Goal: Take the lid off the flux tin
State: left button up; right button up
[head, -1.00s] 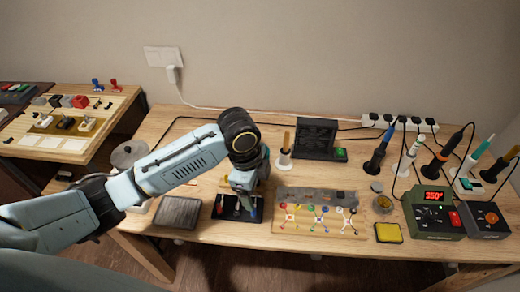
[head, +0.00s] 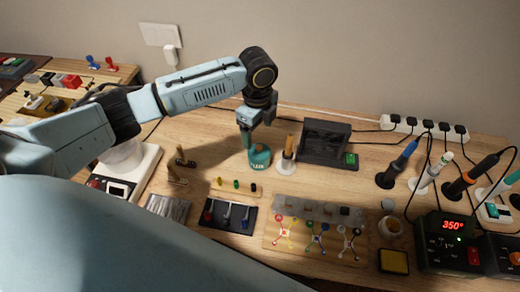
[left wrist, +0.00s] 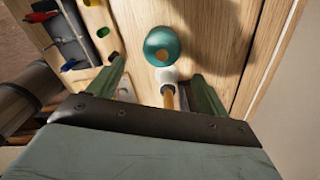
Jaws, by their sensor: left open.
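A round teal container (head: 260,158) with pale lettering, which looks like the flux tin, stands near the middle of the bench. In the left wrist view the teal container (left wrist: 163,45) lies beyond the fingertips, with a tan round patch near its lower edge; I cannot tell lid from body. My right gripper is not in view.
The white holder with the brown stick (head: 287,155) stands just right of the teal container. A black fan box (head: 325,143) is behind it. A black tray of tools (head: 229,216) and a board with coloured leads (head: 317,236) lie in front. Soldering irons (head: 400,162) stand at the right.

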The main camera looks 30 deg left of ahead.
aim_at(259, 147)
pick_arm(q)
jog(key=shift+f, duration=0.75)
jog(key=shift+w+f, duration=0.1)
jog(key=shift+f, duration=0.9)
notch_tip(259, 147, down, 4)
jog(key=shift+d+r+b, duration=0.1)
jog(key=shift+r+b, duration=0.1)
jog(key=shift+b, duration=0.25)
jog(key=shift+f, duration=0.2)
jog(key=shift+c, duration=0.2)
jog(key=c, duration=1.2)
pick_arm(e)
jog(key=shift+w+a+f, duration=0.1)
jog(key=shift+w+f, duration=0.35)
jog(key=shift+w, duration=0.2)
